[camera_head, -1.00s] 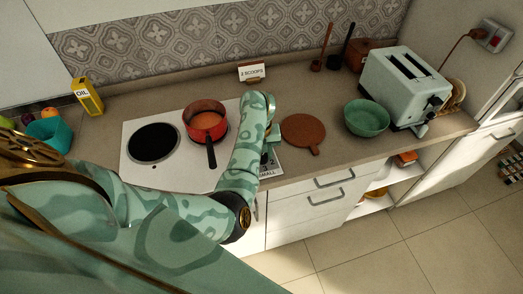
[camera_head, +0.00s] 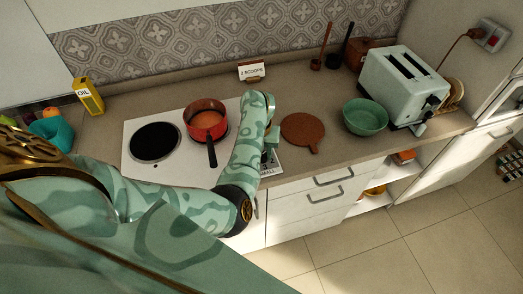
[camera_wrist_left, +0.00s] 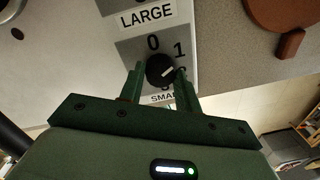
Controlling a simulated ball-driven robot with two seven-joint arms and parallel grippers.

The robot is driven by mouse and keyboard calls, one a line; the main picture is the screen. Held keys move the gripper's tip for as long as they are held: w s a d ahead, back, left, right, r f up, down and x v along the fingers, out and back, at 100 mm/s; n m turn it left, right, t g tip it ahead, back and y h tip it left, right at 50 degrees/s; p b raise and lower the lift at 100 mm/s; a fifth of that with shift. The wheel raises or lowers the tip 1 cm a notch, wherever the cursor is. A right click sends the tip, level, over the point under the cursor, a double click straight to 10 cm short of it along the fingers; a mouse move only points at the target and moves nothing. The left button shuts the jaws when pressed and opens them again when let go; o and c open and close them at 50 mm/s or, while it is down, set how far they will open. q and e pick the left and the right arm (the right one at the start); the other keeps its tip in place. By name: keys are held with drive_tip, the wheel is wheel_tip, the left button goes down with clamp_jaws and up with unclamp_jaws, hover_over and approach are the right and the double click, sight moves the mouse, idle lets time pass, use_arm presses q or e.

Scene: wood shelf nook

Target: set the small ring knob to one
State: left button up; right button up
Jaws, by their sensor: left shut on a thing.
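The small ring knob (camera_wrist_left: 160,70) is a black round dial on a grey panel (camera_wrist_left: 127,50) in the left wrist view. Its white mark points to the upper right, roughly toward the printed 1; the exact setting is hard to tell. The 0 is above the knob. The lower numbers and the SMALL label are partly hidden by my fingers. My left gripper (camera_wrist_left: 160,73) has its green fingers on both sides of the knob and is shut on it. In the head view my left gripper (camera_head: 271,142) is at the panel right of the stove, partly hidden by my arm. My right gripper is out of view.
A red pan (camera_head: 207,118) sits on the white stove (camera_head: 184,180), its handle toward the front, close to my left forearm. A brown round board (camera_head: 302,128), green bowl (camera_head: 366,116) and toaster (camera_head: 403,85) stand to the right. A "2 SCOOPS" card (camera_head: 251,71) stands behind.

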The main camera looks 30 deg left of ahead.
use_arm(q)
drive_tip(key=o, duration=1)
drive_tip(key=shift+r, duration=0.1)
drive_tip(key=r+p, duration=0.2)
drive_tip(key=r, duration=0.3)
drive_tip(key=r+p, duration=0.2)
drive_tip(key=r, duration=0.3)
drive_tip(key=r+p, duration=0.2)
drive_tip(key=r, duration=0.4)
drive_tip(key=shift+s+a+r, duration=0.1)
drive_tip(key=shift+s+a, duration=0.05)
drive_tip(key=shift+a, duration=0.25)
